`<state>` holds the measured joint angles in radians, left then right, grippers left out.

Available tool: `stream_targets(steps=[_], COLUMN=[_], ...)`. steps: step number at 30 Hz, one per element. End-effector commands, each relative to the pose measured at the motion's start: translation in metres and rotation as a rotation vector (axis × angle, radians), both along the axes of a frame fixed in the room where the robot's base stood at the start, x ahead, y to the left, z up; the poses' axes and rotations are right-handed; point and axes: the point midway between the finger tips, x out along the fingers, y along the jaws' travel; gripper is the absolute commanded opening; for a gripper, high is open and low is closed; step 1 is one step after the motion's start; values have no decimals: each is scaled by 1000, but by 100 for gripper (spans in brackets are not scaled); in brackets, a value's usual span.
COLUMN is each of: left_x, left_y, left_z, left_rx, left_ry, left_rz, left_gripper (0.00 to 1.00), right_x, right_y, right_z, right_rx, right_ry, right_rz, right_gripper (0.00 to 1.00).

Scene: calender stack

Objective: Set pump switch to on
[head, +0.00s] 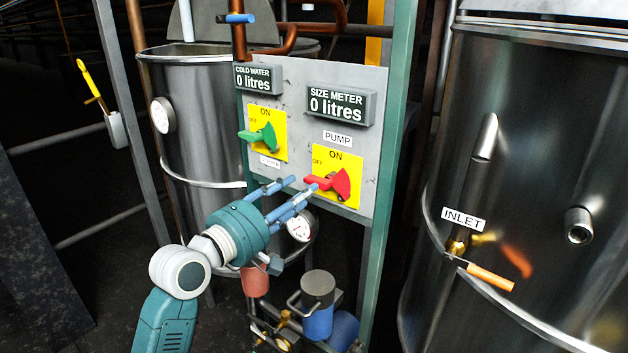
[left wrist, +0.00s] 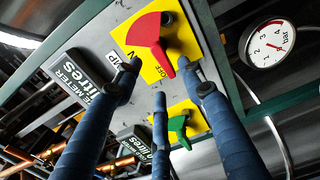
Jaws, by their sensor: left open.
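The red pump switch (head: 342,182) sits on a yellow plate marked ON and OFF, below the PUMP label (head: 337,139) on the grey panel. Its handle points left, towards OFF. My left gripper (head: 304,185) is open just in front of the panel, with its fingertips close to the handle's left end. In the left wrist view the red switch (left wrist: 147,29) shows beyond the fingertips, and its pointed end reaches between the blue fingers (left wrist: 160,76). I cannot tell whether a finger touches it. My right gripper is out of view.
A green switch (head: 262,137) sits up and left on the same panel (head: 300,80), also in the left wrist view (left wrist: 178,130). The size meter (head: 340,106) reads 0 litres. A steel tank (head: 540,150) with an orange-handled inlet valve (head: 490,277) stands at right.

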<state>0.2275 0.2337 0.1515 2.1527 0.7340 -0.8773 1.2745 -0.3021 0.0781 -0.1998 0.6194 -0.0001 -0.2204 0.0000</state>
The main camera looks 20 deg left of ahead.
Motion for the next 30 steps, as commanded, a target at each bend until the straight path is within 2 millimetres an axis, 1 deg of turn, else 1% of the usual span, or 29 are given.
stream_targets(steps=[1, 3, 9, 15, 22, 28, 30], left_x=[10, 22, 48, 58, 58, 58, 58], left_y=[-4, -8, -18, -21, -21, -21, -21], left_z=[3, 3, 1, 0, -1, -1, -1], left_rx=[-1, -1, 1, 4, 4, 4, 4], left_ry=[0, 0, 1, 1, 1, 1, 2], left_rz=[-1, 0, 0, 0, 1, 1, 1], left_gripper=[40, 40, 40, 40, 40, 0, 0], right_x=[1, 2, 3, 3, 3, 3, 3], right_y=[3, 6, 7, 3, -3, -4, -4], right_z=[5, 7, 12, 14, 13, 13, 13], right_rx=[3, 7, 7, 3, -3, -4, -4], right_ry=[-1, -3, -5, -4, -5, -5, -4], right_rz=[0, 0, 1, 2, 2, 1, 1], right_gripper=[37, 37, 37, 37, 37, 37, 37])
